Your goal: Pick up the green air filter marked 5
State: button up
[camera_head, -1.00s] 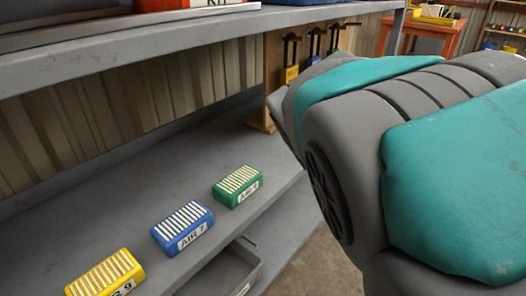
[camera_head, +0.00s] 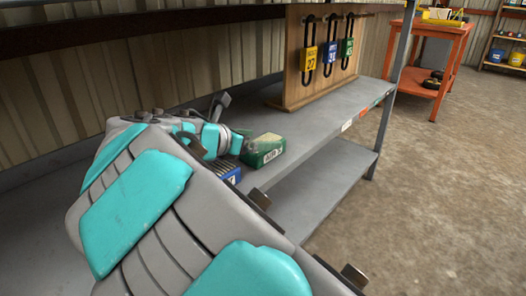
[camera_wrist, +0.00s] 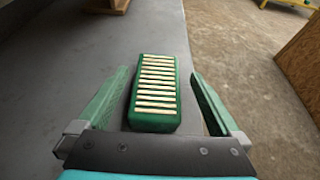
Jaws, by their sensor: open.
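The green air filter (camera_head: 265,149) lies on the grey shelf, its label too small to read surely. In the wrist view the green filter (camera_wrist: 155,97), with cream pleats on top, lies flat and nearly lengthwise between the fingers. My gripper (camera_wrist: 158,75) is open, with one finger on each side of the filter. Gaps show on both sides, the left a little narrow; I cannot tell the fingers' exact height over the shelf. In the head view my arm hides most of my gripper.
A blue filter (camera_head: 230,174) sits close to the green one, partly behind my arm. A wooden board (camera_head: 293,62) with several padlocks stands farther along the shelf (camera_head: 335,112). An orange cart (camera_head: 433,88) is at the back right.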

aim_at(271, 138)
jog(key=b+x, duration=0.1)
jog(key=x, duration=0.3)
jog(key=shift+w+d+f, duration=0.1)
jog(key=shift+w, duration=0.3)
jog(key=c, duration=1.3)
jog(key=shift+o, duration=0.2)
